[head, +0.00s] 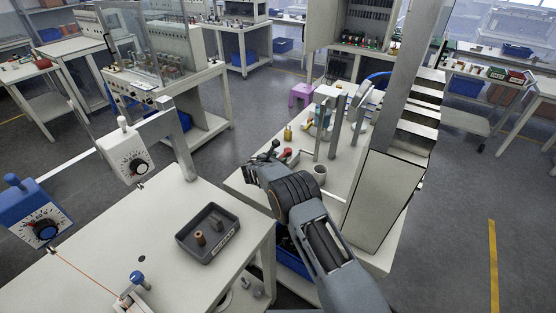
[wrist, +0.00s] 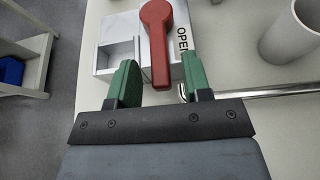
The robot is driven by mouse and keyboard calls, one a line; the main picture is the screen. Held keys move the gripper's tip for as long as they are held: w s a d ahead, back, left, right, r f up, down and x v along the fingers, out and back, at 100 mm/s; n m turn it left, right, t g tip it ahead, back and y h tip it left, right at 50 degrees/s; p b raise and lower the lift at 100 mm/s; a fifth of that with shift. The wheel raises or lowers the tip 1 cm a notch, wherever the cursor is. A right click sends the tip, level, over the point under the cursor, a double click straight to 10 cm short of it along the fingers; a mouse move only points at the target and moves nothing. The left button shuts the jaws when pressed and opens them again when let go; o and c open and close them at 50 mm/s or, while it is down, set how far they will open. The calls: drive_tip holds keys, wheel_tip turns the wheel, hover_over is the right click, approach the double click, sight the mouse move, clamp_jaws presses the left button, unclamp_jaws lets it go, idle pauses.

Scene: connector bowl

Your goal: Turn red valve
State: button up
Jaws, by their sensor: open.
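The red valve (wrist: 157,40) fills the upper middle of the wrist view. It has a round hub at the top and a straight handle pointing down toward my gripper. It sits on a pale block beside the printed word OPEN. My gripper (wrist: 160,80) has two green fingers spread apart, with the lower end of the red handle between or just beyond their tips; I cannot tell if they touch it. In the head view the valve shows as a small red spot (head: 287,152) on the bench, just past my gripper (head: 264,151).
A white cup (wrist: 291,33) stands right of the valve, with a metal bar (wrist: 262,93) below it. In the head view, upright posts (head: 336,130) and a tall grey cabinet (head: 383,200) stand right of my arm. A dark tray (head: 208,233) lies on the left table.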

clamp_jaws()
idle(0.5)
